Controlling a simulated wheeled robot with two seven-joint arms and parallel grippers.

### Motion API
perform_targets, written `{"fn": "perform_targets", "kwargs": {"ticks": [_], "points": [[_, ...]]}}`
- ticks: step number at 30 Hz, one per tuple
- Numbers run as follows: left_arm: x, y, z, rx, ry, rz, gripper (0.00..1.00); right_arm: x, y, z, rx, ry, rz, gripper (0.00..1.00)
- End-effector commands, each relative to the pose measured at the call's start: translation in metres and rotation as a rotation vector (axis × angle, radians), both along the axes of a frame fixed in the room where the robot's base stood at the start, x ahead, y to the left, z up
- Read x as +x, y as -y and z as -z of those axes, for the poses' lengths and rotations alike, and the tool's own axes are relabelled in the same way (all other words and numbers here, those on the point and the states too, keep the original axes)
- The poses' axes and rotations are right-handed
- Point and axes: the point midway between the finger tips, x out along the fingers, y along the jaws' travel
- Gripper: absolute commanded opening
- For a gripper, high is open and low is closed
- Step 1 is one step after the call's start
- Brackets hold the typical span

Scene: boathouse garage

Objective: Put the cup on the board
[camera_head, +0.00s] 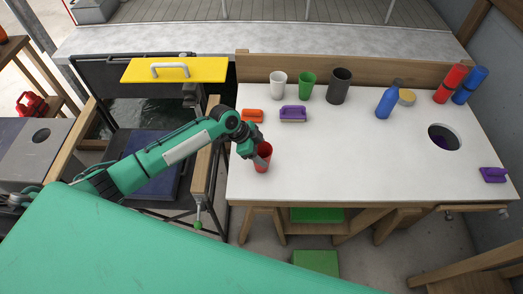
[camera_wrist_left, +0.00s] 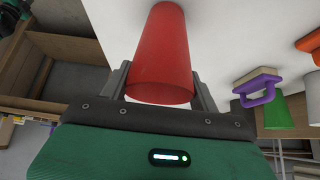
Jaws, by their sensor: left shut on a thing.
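A red cup (camera_head: 262,160) is at the left end of the white worktop, near its front edge. My left gripper (camera_head: 260,152) is shut on it, and the wrist view shows the red cup (camera_wrist_left: 162,55) between the two fingers. I cannot tell whether the cup touches the worktop or hangs just above it. A yellow board (camera_head: 205,72) with a pale handle lies to the left of the worktop, further back. My right gripper is not in view.
The white worktop (camera_head: 350,165) has a clear middle. White (camera_head: 278,88), green (camera_head: 307,88) and dark (camera_head: 339,90) cups stand at its back. Orange (camera_head: 252,115) and purple (camera_head: 293,113) handled tools lie near the gripper. A blue bottle (camera_head: 387,102) and round hole (camera_head: 444,138) are right.

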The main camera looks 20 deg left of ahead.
Motion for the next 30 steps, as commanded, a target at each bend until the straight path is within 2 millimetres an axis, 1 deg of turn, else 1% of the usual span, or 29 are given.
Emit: {"fn": "perform_targets", "kwargs": {"ticks": [11, 20, 21, 23, 24, 30], "points": [[0.0000, 0.0002, 0.0006, 0.000, 0.000, 0.000, 0.39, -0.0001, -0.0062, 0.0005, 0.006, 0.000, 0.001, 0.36], [0.0000, 0.0000, 0.0052, 0.000, 0.000, 0.000, 0.39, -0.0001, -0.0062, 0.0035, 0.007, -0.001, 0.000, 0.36], [0.0000, 0.0001, 0.0046, 0.000, 0.000, 0.000, 0.67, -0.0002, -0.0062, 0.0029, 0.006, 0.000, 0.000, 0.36], [0.0000, 0.0000, 0.0045, 0.000, 0.000, 0.000, 0.79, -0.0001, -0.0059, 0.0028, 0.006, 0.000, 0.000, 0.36], [0.0000, 0.0001, 0.0046, 0.000, 0.000, 0.000, 0.87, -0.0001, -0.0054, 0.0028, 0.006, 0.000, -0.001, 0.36], [0.0000, 0.0001, 0.0046, 0.000, 0.000, 0.000, 0.87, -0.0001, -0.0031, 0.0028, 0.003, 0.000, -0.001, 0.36]]}}
